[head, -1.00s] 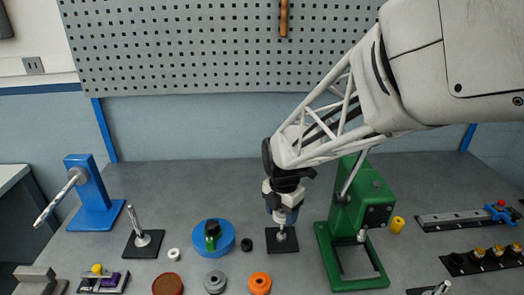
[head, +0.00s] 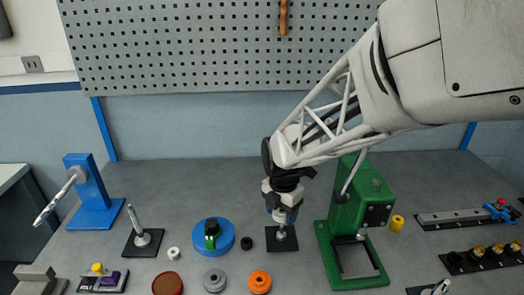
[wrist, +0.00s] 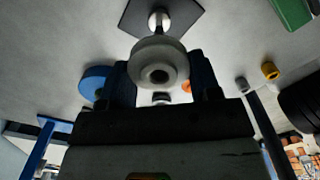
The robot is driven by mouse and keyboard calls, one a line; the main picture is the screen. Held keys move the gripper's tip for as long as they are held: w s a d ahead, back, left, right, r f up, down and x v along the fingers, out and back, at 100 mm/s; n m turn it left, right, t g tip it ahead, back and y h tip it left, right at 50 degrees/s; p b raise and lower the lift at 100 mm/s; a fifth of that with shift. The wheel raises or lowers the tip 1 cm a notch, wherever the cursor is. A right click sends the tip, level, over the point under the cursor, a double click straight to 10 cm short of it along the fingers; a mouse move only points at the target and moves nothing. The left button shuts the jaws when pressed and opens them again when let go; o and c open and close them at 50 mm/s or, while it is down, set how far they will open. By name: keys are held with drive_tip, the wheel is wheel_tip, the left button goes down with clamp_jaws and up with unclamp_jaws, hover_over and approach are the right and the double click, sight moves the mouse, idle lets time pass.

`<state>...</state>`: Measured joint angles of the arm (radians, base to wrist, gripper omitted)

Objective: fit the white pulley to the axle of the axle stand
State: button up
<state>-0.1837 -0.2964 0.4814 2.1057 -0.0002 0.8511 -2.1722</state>
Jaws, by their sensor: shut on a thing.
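The white pulley (wrist: 150,62) is held between the fingers of my gripper (wrist: 160,88) in the wrist view. It is a pale round ring with a dark hole facing the camera. In the head view my gripper (head: 283,212) is directly above the axle stand's black square base (head: 292,244). The stand's round metal foot (head: 281,234) shows below the fingers, and also just beyond the pulley in the wrist view (wrist: 159,19). The fingers hide most of the pulley and the upper axle in the head view. I cannot tell whether the axle is inside the pulley's hole.
A green press-like frame (head: 322,240) stands close on the right. A small black ring (head: 246,244), a blue disc (head: 226,247) and an orange pulley (head: 259,282) lie nearby on the left and front. Another black-based stand with a tilted rod (head: 137,252) is further left.

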sight(280, 235)
drive_tip(key=shift+f, duration=3.5)
idle(1.4)
drive_tip(key=o, duration=1)
drive_tip(key=shift+o, duration=0.2)
drive_tip(key=shift+r, duration=0.1)
drive_tip(key=shift+r, duration=3.8)
drive_tip(key=shift+r, duration=0.1)
